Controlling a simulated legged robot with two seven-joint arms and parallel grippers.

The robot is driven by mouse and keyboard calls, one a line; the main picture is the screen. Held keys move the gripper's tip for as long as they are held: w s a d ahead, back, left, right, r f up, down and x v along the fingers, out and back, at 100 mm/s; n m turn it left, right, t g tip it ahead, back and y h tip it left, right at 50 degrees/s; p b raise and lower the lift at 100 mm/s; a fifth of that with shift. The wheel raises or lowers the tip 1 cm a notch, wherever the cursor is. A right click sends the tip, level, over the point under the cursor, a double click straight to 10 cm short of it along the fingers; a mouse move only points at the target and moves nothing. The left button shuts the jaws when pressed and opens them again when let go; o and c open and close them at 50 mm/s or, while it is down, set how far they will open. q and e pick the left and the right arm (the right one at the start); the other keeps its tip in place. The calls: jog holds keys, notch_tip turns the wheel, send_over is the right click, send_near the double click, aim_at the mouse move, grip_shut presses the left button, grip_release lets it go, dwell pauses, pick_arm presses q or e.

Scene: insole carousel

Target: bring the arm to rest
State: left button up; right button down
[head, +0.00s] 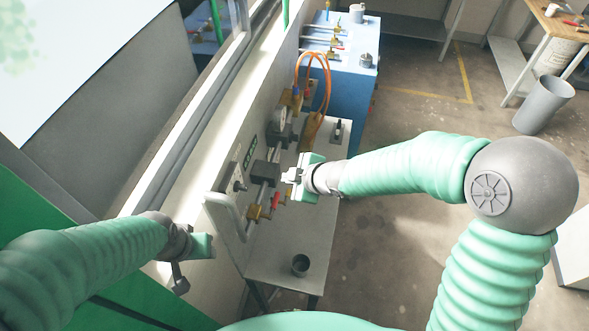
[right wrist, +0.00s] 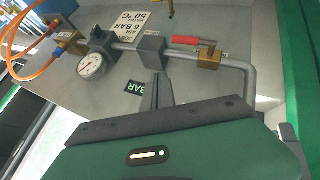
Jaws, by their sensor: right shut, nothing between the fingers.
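My right gripper (head: 287,176) is shut and empty. It is held in front of the upright grey panel with pipework, its tips close to a dark grey block on the pipe (head: 265,173). In the right wrist view the shut fingers (right wrist: 158,88) point at that block (right wrist: 151,52); I cannot tell whether they touch it. My right arm (head: 410,168) reaches in from the right, bent at the elbow. My left gripper (head: 180,280) hangs at the lower left beside the panel's near edge. Its fingers are too small to read.
The panel carries a round gauge (right wrist: 92,65), a red-handled valve (right wrist: 200,41) and orange hoses (right wrist: 32,50). A dark cup (head: 300,264) stands on the grey bench (head: 290,240) below. A blue cabinet (head: 345,85) stands behind. Open floor lies to the right, with a grey bin (head: 543,104).

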jog(key=s+d+f+m+g+h+b, duration=0.2)
jog(key=s+d+f+m+b, duration=0.6)
jog(key=s+f+b, duration=0.1)
jog(key=s+d+f+m+g+h+b, duration=0.2)
jog(key=s+d+f+m+b, duration=0.6)
jog(key=f+b, duration=0.4)
jog(key=shift+s+d+f+h, duration=0.15)
jog(key=shift+s+f+h, duration=0.25)
jog(key=shift+f+h, duration=0.25)
